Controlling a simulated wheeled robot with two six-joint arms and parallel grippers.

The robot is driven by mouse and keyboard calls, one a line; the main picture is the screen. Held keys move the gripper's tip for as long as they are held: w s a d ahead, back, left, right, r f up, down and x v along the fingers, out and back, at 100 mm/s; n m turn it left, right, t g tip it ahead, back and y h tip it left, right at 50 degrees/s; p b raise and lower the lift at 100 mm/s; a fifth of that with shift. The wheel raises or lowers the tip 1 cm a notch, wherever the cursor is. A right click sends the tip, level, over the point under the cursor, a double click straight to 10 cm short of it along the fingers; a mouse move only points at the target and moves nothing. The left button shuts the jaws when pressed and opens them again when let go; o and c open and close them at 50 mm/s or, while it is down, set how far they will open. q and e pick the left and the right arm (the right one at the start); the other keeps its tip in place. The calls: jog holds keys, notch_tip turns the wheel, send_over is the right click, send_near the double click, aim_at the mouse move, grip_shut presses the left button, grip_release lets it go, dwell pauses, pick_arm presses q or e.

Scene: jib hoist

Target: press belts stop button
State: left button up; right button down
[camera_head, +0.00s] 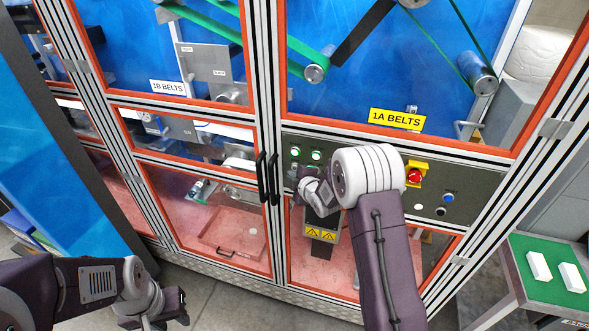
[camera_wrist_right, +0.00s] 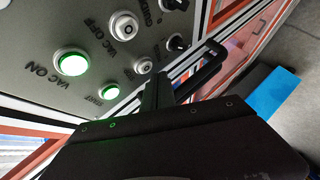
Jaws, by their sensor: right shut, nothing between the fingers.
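The control panel (camera_head: 455,190) runs across the cabinet front under the 1A BELTS sign. In the right wrist view, a white button marked O (camera_wrist_right: 143,66) sits beside a lit green button (camera_wrist_right: 109,91) whose label seems to read START. In the head view my right arm hides this part of the panel. My left gripper (camera_head: 155,315) hangs at the lower left, away from the panel.
A lit VAC ON button (camera_wrist_right: 72,63), a white VAC OFF button (camera_wrist_right: 124,26) and a black knob (camera_wrist_right: 178,43) are close by. A red emergency stop (camera_head: 414,175) is right of my arm. Black door handles (camera_head: 268,178) stick out left of the panel.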

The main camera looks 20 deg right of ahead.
jog(key=shift+w, duration=0.1)
dwell(0.6)
jog(key=shift+w+d, duration=0.25)
jog(key=shift+w+d+b, duration=0.25)
jog(key=shift+w+b, duration=0.05)
jog(key=shift+w, duration=0.1)
dwell(0.7)
jog(key=shift+s, duration=0.1)
jog(key=shift+s+a+b, duration=0.45)
jog(key=shift+s+b, duration=0.15)
jog(key=shift+b, duration=0.05)
